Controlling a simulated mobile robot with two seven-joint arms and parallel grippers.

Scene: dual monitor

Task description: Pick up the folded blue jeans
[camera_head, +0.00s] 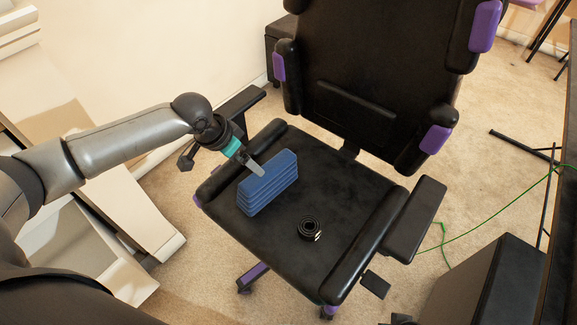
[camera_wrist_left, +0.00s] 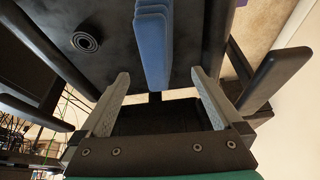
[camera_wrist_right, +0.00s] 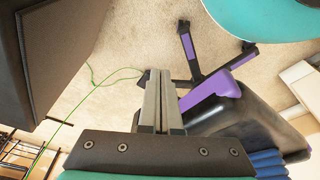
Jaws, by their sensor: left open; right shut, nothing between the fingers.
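The folded blue jeans (camera_head: 268,184) stand as a stacked block on the black seat of an office chair (camera_head: 320,190). My left gripper (camera_head: 256,168) is just above and behind the jeans. In the left wrist view the left gripper (camera_wrist_left: 160,85) is open, and the jeans (camera_wrist_left: 154,40) lie ahead, between the lines of its two fingers. I cannot tell whether the fingers touch the jeans. In the right wrist view my right gripper (camera_wrist_right: 158,75) is shut and empty, and the jeans (camera_wrist_right: 268,163) show at the lower right corner. The right gripper is out of the head view.
A rolled black belt (camera_head: 309,228) lies on the seat right of the jeans. The chair's armrests (camera_head: 414,220) and backrest (camera_head: 375,85) border the seat. A dark box-like case (camera_head: 485,290) and a green cable (camera_head: 480,233) are at the right. Carpet lies around the chair.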

